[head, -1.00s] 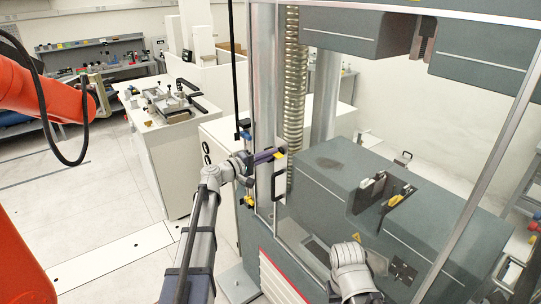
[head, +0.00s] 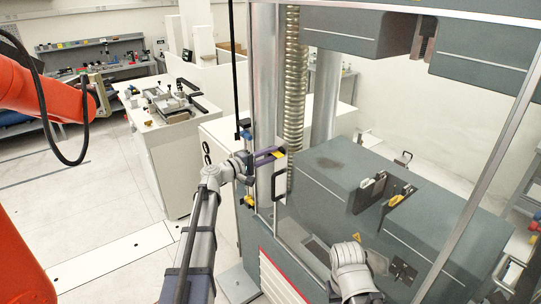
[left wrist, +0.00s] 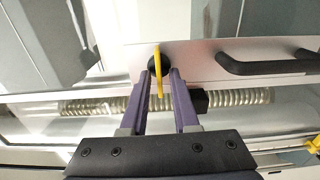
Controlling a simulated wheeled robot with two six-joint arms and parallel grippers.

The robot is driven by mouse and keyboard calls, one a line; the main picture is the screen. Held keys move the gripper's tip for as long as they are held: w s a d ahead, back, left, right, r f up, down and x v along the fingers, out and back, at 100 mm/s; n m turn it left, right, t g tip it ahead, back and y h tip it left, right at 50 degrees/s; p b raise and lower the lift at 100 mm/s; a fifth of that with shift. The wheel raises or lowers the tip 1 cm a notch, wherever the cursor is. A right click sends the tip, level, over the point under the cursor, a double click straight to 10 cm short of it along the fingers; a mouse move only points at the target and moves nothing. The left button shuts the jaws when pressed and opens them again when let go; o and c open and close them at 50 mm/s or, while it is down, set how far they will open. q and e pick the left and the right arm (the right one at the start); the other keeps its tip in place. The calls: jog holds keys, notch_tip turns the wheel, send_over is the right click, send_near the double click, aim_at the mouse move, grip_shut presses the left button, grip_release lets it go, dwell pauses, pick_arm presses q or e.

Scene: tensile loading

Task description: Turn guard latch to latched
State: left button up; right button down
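The guard latch has a thin yellow lever (left wrist: 158,72) on a dark round pivot, set on the pale guard door frame. In the head view a bit of the yellow lever (head: 279,154) shows at the fingertips. My left gripper (head: 276,156) has purple fingers and is at the latch on the door's edge. In the left wrist view its two fingers (left wrist: 160,74) stand apart, with the lever between them. I cannot tell whether either finger touches it. My right gripper is not in view; only a grey part of my right arm shows at the bottom.
The black door handle (left wrist: 265,63) is right beside the latch, and it shows just below my left gripper in the head view (head: 279,186). The clear guard door covers the grey testing machine (head: 335,165). A white cabinet (head: 163,165) stands further left.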

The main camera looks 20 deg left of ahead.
pick_arm(q)
jog(key=shift+o, duration=0.4)
jog(key=v, duration=0.7)
jog(key=shift+s+a, duration=0.25)
jog(key=shift+s, duration=0.1)
jog(key=s+d+f+m+g+y+b, duration=0.1)
jog(key=s+d+f+m+g+b, duration=0.15)
jog(key=s+d+f+g, duration=0.35)
jog(key=s+d+f+m+g+b, duration=0.1)
jog(key=s+d+f+m, duration=0.2)
jog(key=d+f, duration=0.5)
jog(key=s+d+f+m+g+y+b, duration=0.15)
jog(key=s+d+f+m+g, duration=0.3)
jog(key=d, duration=0.45)
jog(key=s+f+m+g+y+b, duration=0.3)
jog(key=s+f+y, duration=0.7)
jog(key=s, duration=0.6)
notch_tip(320, 180, down, 3)
jog(key=shift+s+a+r+m+b, duration=0.1)
jog(key=shift+s+a+m+b, duration=0.2)
jog(key=shift+m+b, duration=0.45)
